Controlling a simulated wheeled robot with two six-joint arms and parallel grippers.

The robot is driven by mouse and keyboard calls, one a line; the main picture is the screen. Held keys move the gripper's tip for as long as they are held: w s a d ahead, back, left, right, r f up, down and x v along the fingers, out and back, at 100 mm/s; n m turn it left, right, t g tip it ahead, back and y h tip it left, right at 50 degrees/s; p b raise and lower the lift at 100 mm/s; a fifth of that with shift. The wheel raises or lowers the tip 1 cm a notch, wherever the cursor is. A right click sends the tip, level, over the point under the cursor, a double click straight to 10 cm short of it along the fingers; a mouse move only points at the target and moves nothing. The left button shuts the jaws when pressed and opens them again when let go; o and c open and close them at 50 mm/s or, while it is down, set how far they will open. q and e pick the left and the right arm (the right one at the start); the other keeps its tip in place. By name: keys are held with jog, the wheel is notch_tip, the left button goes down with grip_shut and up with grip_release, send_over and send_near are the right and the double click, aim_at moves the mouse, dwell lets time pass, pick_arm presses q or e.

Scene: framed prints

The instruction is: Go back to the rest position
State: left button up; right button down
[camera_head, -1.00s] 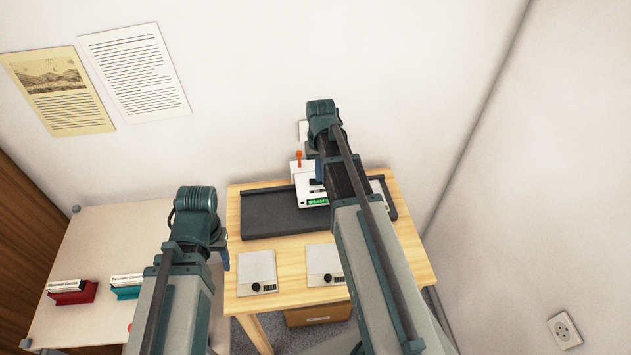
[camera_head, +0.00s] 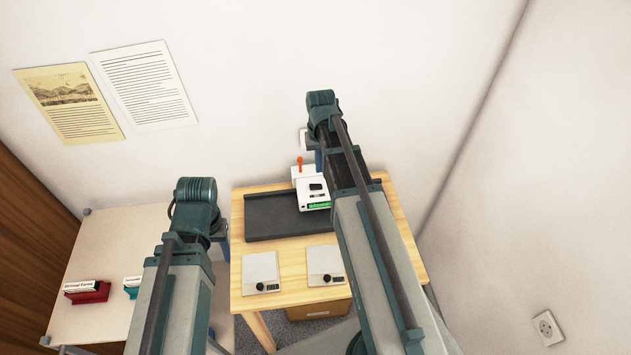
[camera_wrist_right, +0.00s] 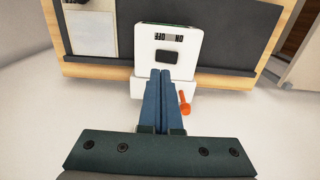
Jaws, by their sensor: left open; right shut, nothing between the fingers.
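My left gripper (camera_head: 221,243) hangs at the end of my left arm, mostly hidden behind the wrist in the head view, over the gap between the two tables. It is open, and I see nothing held in it. My right gripper shows in the right wrist view (camera_wrist_right: 161,75), its blue fingers shut together with nothing between them. It is in front of a white device (camera_wrist_right: 168,50) with ON/OFF lettering and a black switch. In the head view the white device (camera_head: 313,195) stands on a dark mat (camera_head: 272,218), with an orange lever (camera_head: 300,160) behind it.
Two grey panels (camera_head: 260,268) with black knobs lie at the wooden table's (camera_head: 285,298) front. A pale table (camera_head: 125,232) at left bears a red card holder (camera_head: 88,293) and a teal one. Prints (camera_head: 70,100) hang on the wall; a socket (camera_head: 547,327) is lower right.

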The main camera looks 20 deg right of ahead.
jog(key=shift+r, duration=0.15)
dwell(0.3)
jog(key=s+a+n, duration=0.3)
jog(key=s+a, duration=0.5)
jog(key=a, duration=0.3)
jog(key=s+a+n+h, duration=0.1)
jog(key=s+a+n, duration=0.2)
jog(key=s+a, duration=0.5)
jog(key=a, duration=0.3)
jog(key=shift+s+a+n, duration=0.2)
jog(key=shift+a+n, duration=0.1)
jog(key=shift+a, duration=0.05)
